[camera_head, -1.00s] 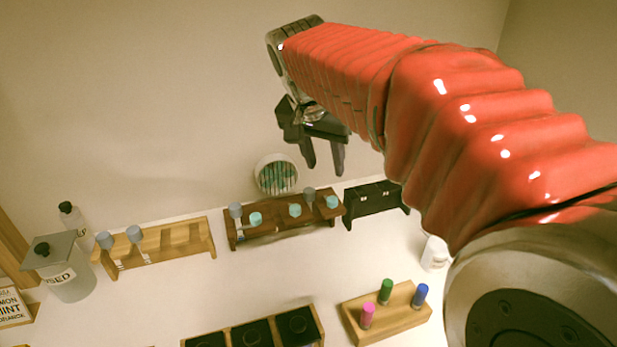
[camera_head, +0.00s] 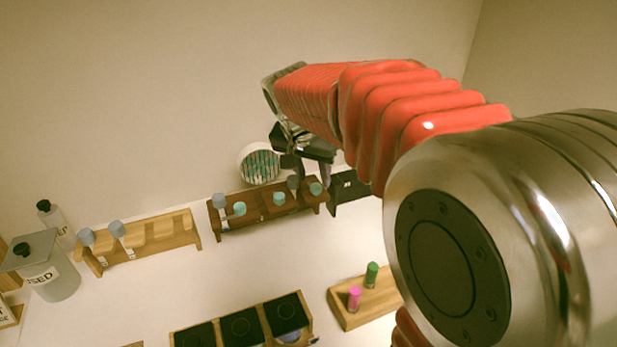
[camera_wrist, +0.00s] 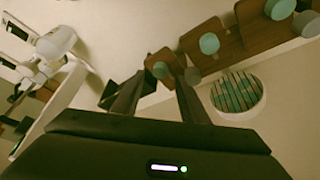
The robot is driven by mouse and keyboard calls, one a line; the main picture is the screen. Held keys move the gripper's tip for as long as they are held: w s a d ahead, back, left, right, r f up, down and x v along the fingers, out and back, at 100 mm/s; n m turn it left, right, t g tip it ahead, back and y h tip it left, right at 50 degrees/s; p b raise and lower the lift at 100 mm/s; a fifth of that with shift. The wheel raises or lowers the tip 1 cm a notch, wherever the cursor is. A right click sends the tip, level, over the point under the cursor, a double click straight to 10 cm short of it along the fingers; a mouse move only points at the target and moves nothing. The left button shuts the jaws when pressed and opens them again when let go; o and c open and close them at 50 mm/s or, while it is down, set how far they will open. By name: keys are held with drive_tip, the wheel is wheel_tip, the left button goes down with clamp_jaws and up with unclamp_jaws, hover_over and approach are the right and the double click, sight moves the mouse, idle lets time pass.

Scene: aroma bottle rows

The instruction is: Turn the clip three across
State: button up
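No clip can be made out for certain in either view. A dark brown rack (camera_head: 262,214) holds several small bottles, with teal caps (camera_head: 279,198) and grey caps (camera_head: 219,200). In the wrist view my gripper (camera_wrist: 158,80) points toward that rack end.
A round white holder with teal sticks (camera_head: 259,165) is behind the rack. A black box (camera_head: 352,190) stands to its right. A light wooden rack (camera_head: 150,242), a lidded jar (camera_head: 60,285), black-topped trays (camera_head: 241,328) and a wooden block with markers (camera_head: 345,310) surround clear white tabletop.

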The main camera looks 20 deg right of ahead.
sight(316, 186)
drive_tip(key=shift+x, duration=1.9)
drive_tip(key=shift+c, duration=0.2)
clamp_jaws()
